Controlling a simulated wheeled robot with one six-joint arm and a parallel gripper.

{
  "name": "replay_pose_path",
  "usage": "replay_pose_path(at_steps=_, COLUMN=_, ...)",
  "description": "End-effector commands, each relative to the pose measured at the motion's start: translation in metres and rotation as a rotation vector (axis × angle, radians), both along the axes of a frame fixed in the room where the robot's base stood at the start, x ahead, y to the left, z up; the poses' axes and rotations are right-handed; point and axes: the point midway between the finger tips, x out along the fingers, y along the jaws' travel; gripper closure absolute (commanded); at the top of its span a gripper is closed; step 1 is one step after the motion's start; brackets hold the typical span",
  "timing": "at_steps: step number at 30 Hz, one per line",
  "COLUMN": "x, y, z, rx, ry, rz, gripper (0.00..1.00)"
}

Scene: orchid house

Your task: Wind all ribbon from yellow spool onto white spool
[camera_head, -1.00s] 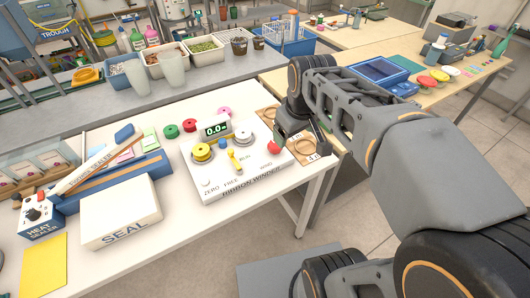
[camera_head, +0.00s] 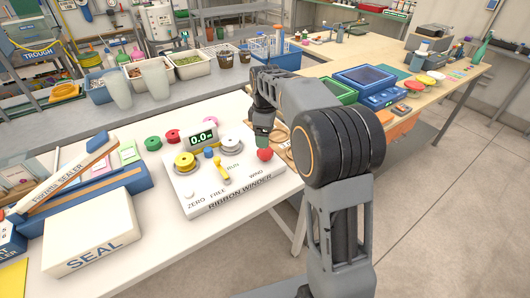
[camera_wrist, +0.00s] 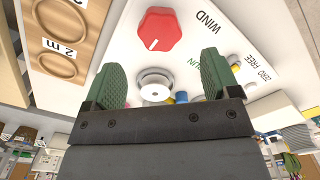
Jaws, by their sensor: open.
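The white ribbon winder (camera_head: 232,190) lies on the white table. Its yellow spool (camera_head: 185,161) is at the back left and its white spool (camera_head: 230,144) at the back right. The red WIND knob (camera_head: 264,155) is at the right end; it also shows in the wrist view (camera_wrist: 158,33). A yellow lever (camera_head: 222,172) and a blue part (camera_head: 209,153) sit between the spools. The display (camera_head: 201,138) reads 0.0. My gripper (camera_wrist: 161,62) is open and empty, with green fingers, close to the red knob and apparently apart from it.
Loose green (camera_head: 153,143) and red (camera_head: 172,136) spools stand behind the winder. A white SEAL box (camera_head: 92,232) is at the left. Wooden boards with rings (camera_wrist: 65,35) lie right of the winder. The table is clear in front of the winder.

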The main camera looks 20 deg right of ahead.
Motion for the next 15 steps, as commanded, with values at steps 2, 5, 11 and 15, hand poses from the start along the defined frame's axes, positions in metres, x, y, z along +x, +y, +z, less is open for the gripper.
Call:
replay_pose_path(at_steps=2, x=-0.001, y=0.0, z=-0.017, rx=0.0, ry=0.004, rz=-0.001, gripper=0.18)
replay_pose_path(at_steps=5, x=0.0, y=0.0, z=-0.034, rx=0.0, ry=0.002, rz=-0.001, gripper=0.18)
replay_pose_path(at_steps=11, x=0.0, y=0.0, z=-0.06, rx=0.0, ry=0.0, rz=-0.002, gripper=0.18)
replay_pose_path(at_steps=15, x=0.0, y=0.0, z=-0.07, rx=0.0, ry=0.0, rz=-0.002, gripper=0.18)
